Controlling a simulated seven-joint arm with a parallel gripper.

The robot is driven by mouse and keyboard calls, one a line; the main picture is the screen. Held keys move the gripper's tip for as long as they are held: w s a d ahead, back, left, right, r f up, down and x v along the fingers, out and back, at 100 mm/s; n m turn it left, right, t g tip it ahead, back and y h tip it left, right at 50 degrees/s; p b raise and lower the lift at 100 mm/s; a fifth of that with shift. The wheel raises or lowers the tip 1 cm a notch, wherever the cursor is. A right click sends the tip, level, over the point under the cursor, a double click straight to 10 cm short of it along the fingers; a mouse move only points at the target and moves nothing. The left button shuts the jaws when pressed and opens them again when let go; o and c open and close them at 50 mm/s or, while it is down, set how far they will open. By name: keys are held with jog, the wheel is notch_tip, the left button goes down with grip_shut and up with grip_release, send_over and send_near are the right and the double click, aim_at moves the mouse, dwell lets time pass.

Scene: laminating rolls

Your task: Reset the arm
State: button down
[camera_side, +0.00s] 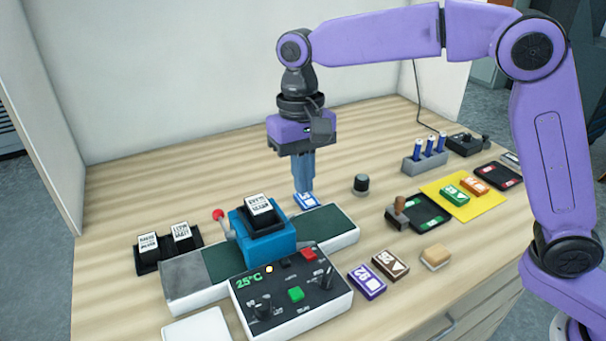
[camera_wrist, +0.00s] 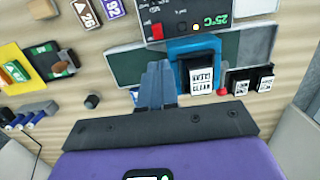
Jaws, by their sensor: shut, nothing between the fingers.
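My purple arm reaches in from the right. My gripper (camera_side: 303,190) points straight down with its grey-blue fingers shut and nothing between them. The fingertips are just above or beside a small blue-and-white card (camera_side: 308,202) behind the conveyor; I cannot tell whether they touch it. In the wrist view the shut fingers (camera_wrist: 157,68) reach toward the conveyor, to the left of the blue press.
The blue laminating press (camera_side: 268,246) straddles the green conveyor (camera_side: 328,228). The control box (camera_side: 292,292) reads 25°C. Black stamp blocks (camera_side: 165,245) stand left. Several cards, a yellow mat (camera_side: 480,206) and a marker rack (camera_side: 424,160) lie right. The back left table is clear.

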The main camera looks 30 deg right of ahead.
jog(key=shift+s, duration=0.1)
jog(key=s+d+f+n, duration=0.2)
jog(key=s+d+n, duration=0.2)
jog(key=s+d, duration=0.4)
jog(key=s+d+f+n+t, duration=0.1)
jog(key=s+d+n, duration=0.3)
jog(key=s+d, duration=0.4)
jog(key=s+d+f+n, duration=0.3)
jog(key=s+d+n, duration=0.1)
jog(key=s+d, duration=0.4)
jog(key=s, duration=0.2)
jog(key=shift+s+d+f+n, duration=0.3)
dwell(0.7)
